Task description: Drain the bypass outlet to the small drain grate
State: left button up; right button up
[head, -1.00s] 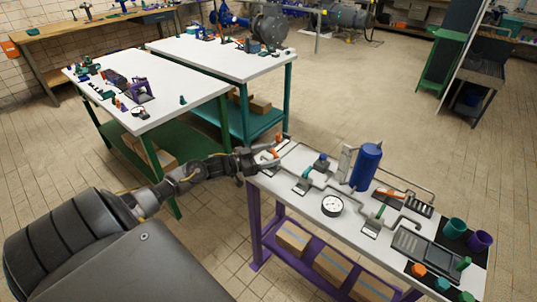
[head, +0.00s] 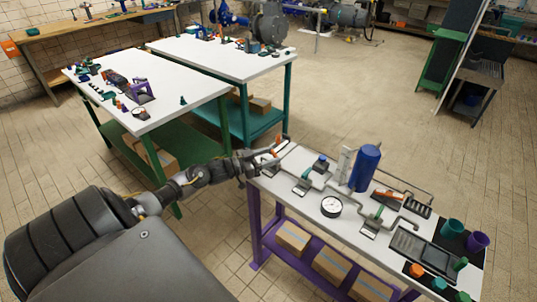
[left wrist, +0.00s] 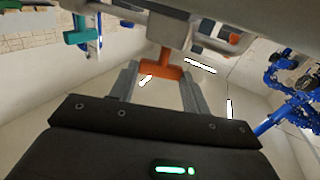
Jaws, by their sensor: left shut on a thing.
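My left gripper (head: 268,157) is at the far left end of the pipe bench. It is shut on an orange handle (left wrist: 165,68), which shows between its two fingers in the left wrist view. Grey piping runs from there along the bench past a green-handled valve (head: 303,184) to a blue tank (head: 365,167). A second green-handled valve (head: 373,222) and an orange-handled part (head: 387,197) sit further right. A small dark slotted grate (head: 418,207) lies near the right edge. A larger dark tray or grate (head: 408,242) lies in front of it. My right gripper is not in view.
Teal and purple cups (head: 478,241) and small coloured pieces (head: 417,270) are at the right end. Two white-topped tables (head: 190,100) stand behind my left arm. Floor beyond the bench is clear.

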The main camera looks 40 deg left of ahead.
pick_arm(q)
jog(key=n+y+p, duration=0.1)
jog(key=y+p, duration=0.1)
jog(key=n+t+y+p, duration=0.1)
jog(key=y+p, duration=0.1)
jog(key=shift+s+d+r+n, duration=0.1)
jog(key=shift+d+r+n, duration=0.15)
jog(key=shift+d+n, duration=0.1)
jog(key=shift+d+f+n+t+y+p, duration=0.15)
jog(key=shift+n+y+p, duration=0.5)
jog(key=shift+y, duration=0.35)
jog(key=shift+f+n+t+y+p, duration=0.15)
jog(key=shift+n+y+p, duration=0.4)
jog(key=shift+y, duration=0.45)
jog(key=shift+o, duration=0.2)
jog(key=shift+r, duration=0.1)
jog(key=o, duration=1)
jog(key=shift+c, duration=0.2)
jog(key=s+b, duration=0.2)
jog(key=s, duration=0.9)
jog(key=shift+d, duration=0.3)
